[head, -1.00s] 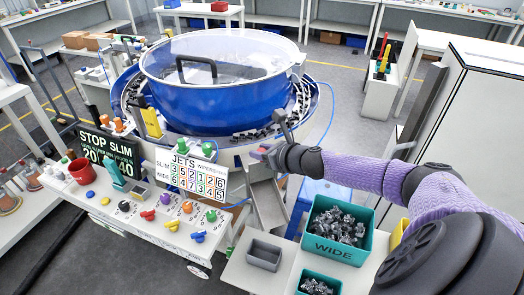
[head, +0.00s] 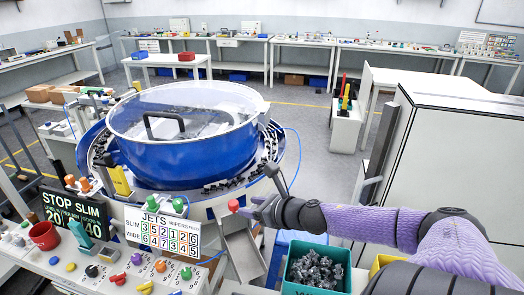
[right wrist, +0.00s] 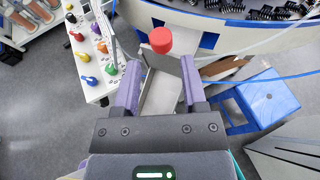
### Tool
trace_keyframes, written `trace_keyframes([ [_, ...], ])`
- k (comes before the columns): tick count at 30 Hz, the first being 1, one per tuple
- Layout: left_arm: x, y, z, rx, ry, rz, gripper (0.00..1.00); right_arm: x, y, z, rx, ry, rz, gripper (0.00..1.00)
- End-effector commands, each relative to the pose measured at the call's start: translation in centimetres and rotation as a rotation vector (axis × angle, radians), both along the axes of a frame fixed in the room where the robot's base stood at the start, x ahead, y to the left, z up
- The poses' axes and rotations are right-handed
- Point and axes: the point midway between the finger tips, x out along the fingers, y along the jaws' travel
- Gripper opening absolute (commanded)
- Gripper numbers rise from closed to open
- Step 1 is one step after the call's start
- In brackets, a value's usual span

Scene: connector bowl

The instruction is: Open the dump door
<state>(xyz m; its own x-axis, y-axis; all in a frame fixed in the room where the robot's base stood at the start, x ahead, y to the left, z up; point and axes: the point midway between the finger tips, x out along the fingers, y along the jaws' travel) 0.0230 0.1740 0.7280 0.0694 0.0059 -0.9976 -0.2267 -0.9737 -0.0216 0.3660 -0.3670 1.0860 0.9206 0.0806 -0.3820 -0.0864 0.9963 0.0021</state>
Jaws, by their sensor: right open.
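A red knob (head: 234,205) stands at the top of a grey metal chute (head: 243,250) on the right front side of the blue bowl feeder (head: 185,148). In the right wrist view the red knob (right wrist: 160,40) is just beyond my fingertips, with the chute (right wrist: 160,95) below it between the fingers. My right gripper (head: 250,208) is open around empty space and is close to the knob; I cannot tell whether it touches. It also shows in the right wrist view (right wrist: 158,68). The dump door itself is not clearly distinguishable. My left gripper is not in view.
A control table with coloured knobs, a JETS board (head: 162,231) and a red cup (head: 44,235) stands left of the chute. A teal bin of connectors (head: 316,272) is below my right arm. A blue stool (right wrist: 265,100) stands right of the chute. A white cabinet (head: 455,150) stands at right.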

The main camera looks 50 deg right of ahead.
Motion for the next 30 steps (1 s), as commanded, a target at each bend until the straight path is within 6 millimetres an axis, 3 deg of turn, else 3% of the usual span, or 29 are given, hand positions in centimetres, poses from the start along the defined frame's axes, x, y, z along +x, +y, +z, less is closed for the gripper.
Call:
trace_keyframes([
  [7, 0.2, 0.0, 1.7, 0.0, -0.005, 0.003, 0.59, -2.6, -0.2, 1.2, 0.0, 0.001, -0.001, 0.55],
  [22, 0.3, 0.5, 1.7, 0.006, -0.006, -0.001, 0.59, -2.8, -0.2, 1.1, 0.015, 0.001, -0.015, 0.55],
  [25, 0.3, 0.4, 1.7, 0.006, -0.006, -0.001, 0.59, -3.8, 1.0, -0.4, 0.258, 0.013, -0.212, 0.55],
  [30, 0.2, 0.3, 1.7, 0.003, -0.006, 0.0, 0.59, -8.1, 5.9, -4.5, 1.021, 0.069, -0.86, 0.55],
])
